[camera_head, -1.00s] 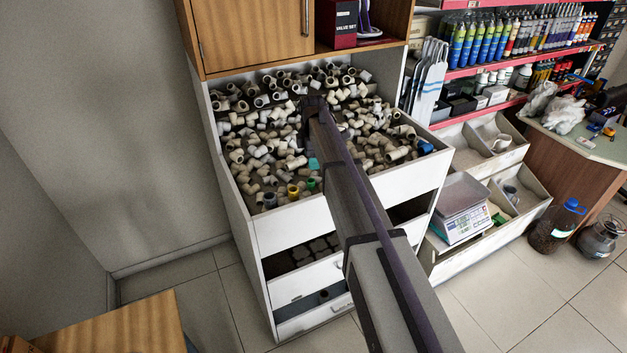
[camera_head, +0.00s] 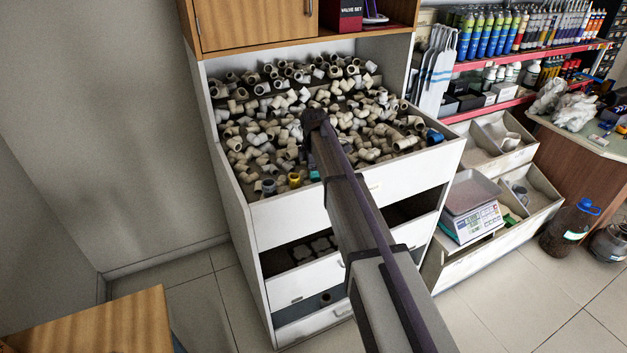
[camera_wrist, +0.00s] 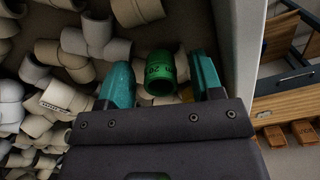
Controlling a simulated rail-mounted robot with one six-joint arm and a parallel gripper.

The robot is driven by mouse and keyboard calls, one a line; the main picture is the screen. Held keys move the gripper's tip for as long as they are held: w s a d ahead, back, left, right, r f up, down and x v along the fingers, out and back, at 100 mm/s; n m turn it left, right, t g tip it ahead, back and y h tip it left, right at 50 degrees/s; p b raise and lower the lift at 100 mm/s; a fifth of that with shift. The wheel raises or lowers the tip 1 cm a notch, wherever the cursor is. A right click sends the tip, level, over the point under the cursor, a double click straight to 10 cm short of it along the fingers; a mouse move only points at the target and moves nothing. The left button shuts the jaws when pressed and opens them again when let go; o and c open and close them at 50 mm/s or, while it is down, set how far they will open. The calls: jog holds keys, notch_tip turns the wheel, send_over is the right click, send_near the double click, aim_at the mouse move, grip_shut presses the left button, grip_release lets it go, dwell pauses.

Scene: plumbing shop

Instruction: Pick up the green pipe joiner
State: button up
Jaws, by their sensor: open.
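The green pipe joiner (camera_wrist: 160,72) lies among pale fittings in the wrist view, close to the bin's side wall. The joiner appears in the gap between the fingers, and I see no clear contact. How far the fingertips are above or below it is hard to tell. In the head view my arm hides most of the gripper.
Many pale pipe fittings (camera_head: 268,130) fill the bin around the joiner. A yellow fitting (camera_head: 294,180) and a grey-blue one (camera_head: 269,186) lie nearby to the left. The bin's white front wall (camera_head: 290,222) rises close by. A blue fitting (camera_head: 433,136) lies at the right corner.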

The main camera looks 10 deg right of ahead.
jog(key=shift+r, duration=0.15)
jog(key=c, duration=1)
jog(key=shift+o, duration=0.2)
notch_tip(320, 180, up, 10)
jog(key=p, duration=1)
